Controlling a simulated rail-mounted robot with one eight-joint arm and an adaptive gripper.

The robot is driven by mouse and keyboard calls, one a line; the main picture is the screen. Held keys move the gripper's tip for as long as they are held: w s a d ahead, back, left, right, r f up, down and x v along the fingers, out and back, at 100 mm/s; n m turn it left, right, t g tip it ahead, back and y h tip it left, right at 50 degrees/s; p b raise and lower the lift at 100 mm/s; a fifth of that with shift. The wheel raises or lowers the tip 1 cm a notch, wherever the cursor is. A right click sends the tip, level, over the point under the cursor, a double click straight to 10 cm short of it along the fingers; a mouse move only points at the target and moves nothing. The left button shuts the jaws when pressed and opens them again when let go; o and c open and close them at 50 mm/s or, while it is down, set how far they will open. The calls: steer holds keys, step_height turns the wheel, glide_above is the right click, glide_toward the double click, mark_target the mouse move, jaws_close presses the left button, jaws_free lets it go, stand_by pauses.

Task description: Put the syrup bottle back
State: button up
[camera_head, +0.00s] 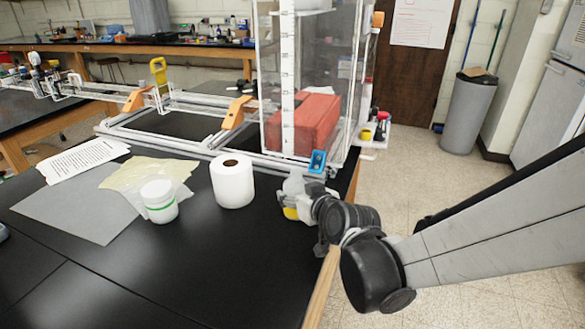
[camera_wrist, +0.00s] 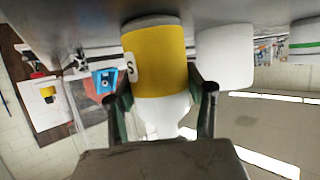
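The syrup bottle (camera_head: 294,186) stands upright at the right edge of the black table, white above with a yellow band low down. In the wrist view the bottle (camera_wrist: 156,58) appears upside down, its yellow band and a dark letter facing me. My gripper (camera_head: 304,205) reaches in from the right at the bottle. In the wrist view the two dark fingers of my gripper (camera_wrist: 158,92) flank the bottle's white part, one on each side, very close to it. I cannot tell whether they press on it. The bottle's far side is hidden.
A white paper roll (camera_head: 233,183) stands just left of the bottle. A white jar with green bands (camera_head: 159,202) stands farther left, by papers (camera_head: 84,159). Behind are the metal frame (camera_head: 205,149), a clear enclosure with a red block (camera_head: 312,124), and a blue item (camera_head: 318,162).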

steer(key=o, duration=0.4)
steer(key=shift+o, duration=0.2)
steer(key=shift+r, duration=0.15)
steer(key=s+d+r+m+g+h+p, duration=0.1)
steer(key=s+d+r+m+g+h, duration=0.1)
steer(key=s+d, duration=0.6)
steer(key=s+d+r+m+g+h+p, duration=0.2)
steer(key=s+d, duration=0.7)
steer(key=s, duration=0.7)
steer(key=shift+d+r+m+g+h, duration=0.3)
steer(key=shift+r+g+h, duration=0.4)
steer(key=shift+r+g, duration=0.15)
steer(key=shift+w+a, duration=0.1)
